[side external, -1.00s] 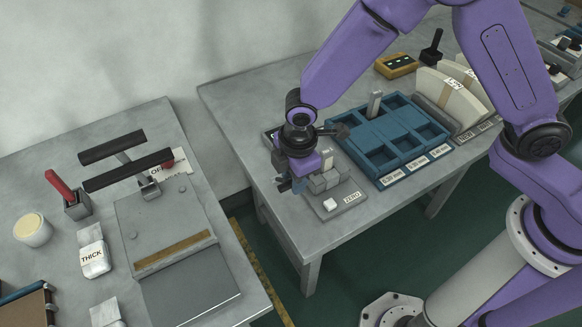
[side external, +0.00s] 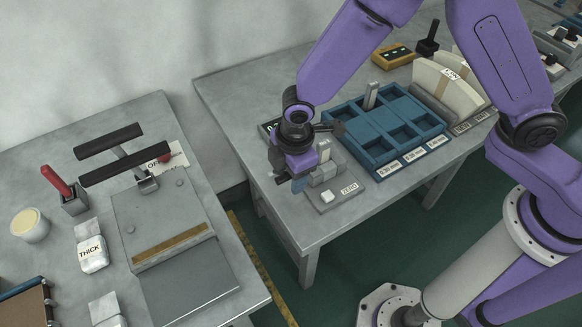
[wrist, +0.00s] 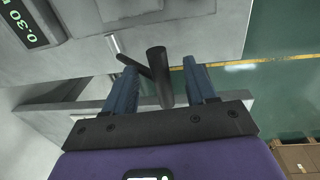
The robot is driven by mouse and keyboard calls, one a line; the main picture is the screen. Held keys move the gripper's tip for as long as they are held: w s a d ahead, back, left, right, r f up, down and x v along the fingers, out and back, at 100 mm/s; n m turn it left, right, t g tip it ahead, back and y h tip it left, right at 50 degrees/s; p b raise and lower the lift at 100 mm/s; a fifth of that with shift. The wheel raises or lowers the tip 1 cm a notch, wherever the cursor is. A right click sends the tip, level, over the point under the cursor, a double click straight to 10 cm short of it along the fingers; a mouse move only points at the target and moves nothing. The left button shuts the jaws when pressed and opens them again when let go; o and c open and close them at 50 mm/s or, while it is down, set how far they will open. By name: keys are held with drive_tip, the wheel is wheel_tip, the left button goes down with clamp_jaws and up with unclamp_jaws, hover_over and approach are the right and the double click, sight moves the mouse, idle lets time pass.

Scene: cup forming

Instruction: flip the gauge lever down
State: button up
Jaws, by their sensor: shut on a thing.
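The gauge (side external: 328,172) is a small grey block on a base plate at the left end of the right table, with a ZERO label and a white button. In the wrist view its display (wrist: 38,22) reads 0.30 at the upper left. The gauge lever (wrist: 158,76) is a dark rod with a thick rounded end, standing between my blue fingers. My gripper (wrist: 163,76) is shut on this lever. In the side view my gripper (side external: 298,183) is at the gauge's left side, and the lever is hidden behind it.
A blue compartment tray (side external: 372,158) stands just right of the gauge. The left table holds a press with black handles (side external: 125,166), a red-handled tool (side external: 58,182) and a THICK packet (side external: 91,254). A floor gap separates the tables.

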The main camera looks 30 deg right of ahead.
drive_tip(key=shift+s+d+f, duration=0.15)
drive_tip(key=shift+s+f, duration=0.1)
drive_tip(key=shift+s, duration=0.25)
wheel_tip(320, 180, up, 18)
drive_tip(key=shift+s, duration=0.3)
drive_tip(key=shift+f, duration=0.1)
drive_tip(key=s+d+m, duration=0.2)
drive_tip(key=s+d, duration=0.7)
drive_tip(key=d, duration=0.3)
drive_tip(key=s+d+m+g, duration=0.1)
drive_tip(key=s+d+m, duration=0.2)
drive_tip(key=s+d, duration=0.7)
drive_tip(key=d, duration=0.2)
drive_tip(key=shift+s+d+f, duration=0.2)
drive_tip(key=shift+d+f, duration=0.05)
drive_tip(key=shift+d, duration=0.15)
idle(1.9)
